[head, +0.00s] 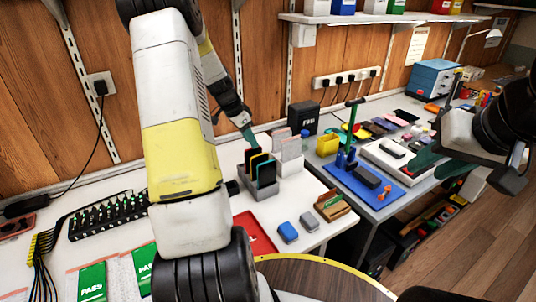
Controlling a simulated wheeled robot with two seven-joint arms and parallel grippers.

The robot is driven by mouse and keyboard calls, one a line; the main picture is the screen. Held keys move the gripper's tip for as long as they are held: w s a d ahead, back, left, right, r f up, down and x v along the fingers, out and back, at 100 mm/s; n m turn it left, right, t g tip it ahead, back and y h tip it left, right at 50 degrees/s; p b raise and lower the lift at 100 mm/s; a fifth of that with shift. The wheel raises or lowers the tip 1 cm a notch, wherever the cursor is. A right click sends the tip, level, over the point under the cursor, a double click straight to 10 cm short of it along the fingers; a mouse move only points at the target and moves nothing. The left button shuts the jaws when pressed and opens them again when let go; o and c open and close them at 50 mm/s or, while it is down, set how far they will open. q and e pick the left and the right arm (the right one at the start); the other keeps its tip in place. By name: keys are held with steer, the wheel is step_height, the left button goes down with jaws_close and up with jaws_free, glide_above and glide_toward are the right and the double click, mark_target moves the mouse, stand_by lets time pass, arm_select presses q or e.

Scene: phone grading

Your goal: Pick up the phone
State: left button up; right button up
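Several dark phones (263,170) stand upright in a grey slotted rack (259,189) on the white table, with coloured edges showing. My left gripper (250,138) reaches down with its teal fingers just above and behind the rack; I cannot tell whether it touches a phone or how far its fingers are apart. A dark phone-like slab (367,177) lies on a blue mat (346,189), and another (392,148) lies on a white tray. My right gripper (424,160) hangs at the right, by the grey bench edge; its finger gap is not clear.
White slotted holders (288,150) stand behind the rack. A black bin marked FAIL (303,118) and a yellow bin (327,144) are close by. My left arm hides part of the white table.

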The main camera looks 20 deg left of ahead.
mark_target(256, 153)
arm_select(q)
steer(key=shift+w+a+f, duration=0.15)
steer(key=shift+f, duration=0.35)
steer(key=shift+w+a+f, duration=0.1)
steer(key=shift+w+f, duration=0.05)
steer(key=shift+f, duration=0.35)
steer(key=x, duration=0.7)
steer(key=shift+w+a, duration=0.15)
steer(key=shift+w, duration=0.05)
steer(key=shift+c, duration=0.3)
jaws_close()
